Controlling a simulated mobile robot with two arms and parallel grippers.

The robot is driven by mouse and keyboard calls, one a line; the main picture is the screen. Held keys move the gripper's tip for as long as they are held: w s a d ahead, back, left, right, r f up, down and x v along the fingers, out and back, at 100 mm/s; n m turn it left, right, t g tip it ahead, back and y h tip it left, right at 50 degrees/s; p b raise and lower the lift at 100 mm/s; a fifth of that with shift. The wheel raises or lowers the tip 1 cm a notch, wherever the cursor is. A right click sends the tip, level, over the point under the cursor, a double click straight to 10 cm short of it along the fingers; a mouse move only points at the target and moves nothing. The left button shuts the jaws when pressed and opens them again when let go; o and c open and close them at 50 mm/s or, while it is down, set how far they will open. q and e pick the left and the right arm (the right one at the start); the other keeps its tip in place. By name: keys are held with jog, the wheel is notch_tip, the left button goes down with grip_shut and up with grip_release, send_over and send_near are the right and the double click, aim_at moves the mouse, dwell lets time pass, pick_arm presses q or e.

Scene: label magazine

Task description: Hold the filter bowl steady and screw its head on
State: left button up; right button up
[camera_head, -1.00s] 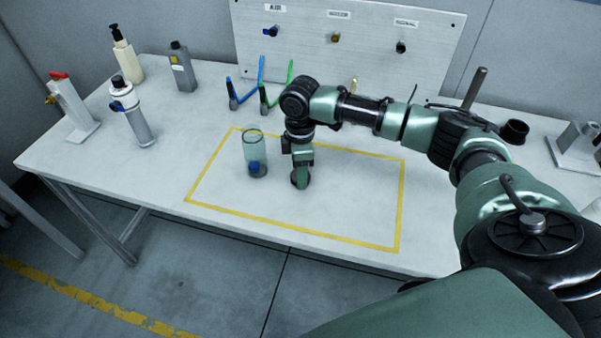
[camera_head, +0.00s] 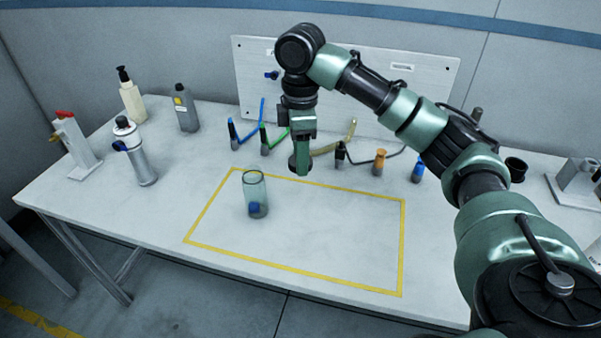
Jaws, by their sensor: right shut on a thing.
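The filter bowl (camera_head: 255,193) is a clear, open-topped cylinder with a blue part low down and a dark base. It stands upright inside the yellow outline on the bench, with nothing on top. My right gripper (camera_head: 300,162) points down, to the right of the bowl and higher than its rim, apart from it. It is shut on a small dark piece, mostly hidden by the fingers, that seems to be the filter head. No other head lies in the outline. My left gripper is not in view.
The yellow outline (camera_head: 403,240) is otherwise clear. Behind it stand blue and green hoses (camera_head: 262,140), an orange fitting (camera_head: 379,162) and a blue fitting (camera_head: 417,170). A grey filter unit (camera_head: 143,165) and bottles (camera_head: 184,110) are at the left.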

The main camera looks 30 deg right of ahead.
jog(key=shift+r, duration=0.5)
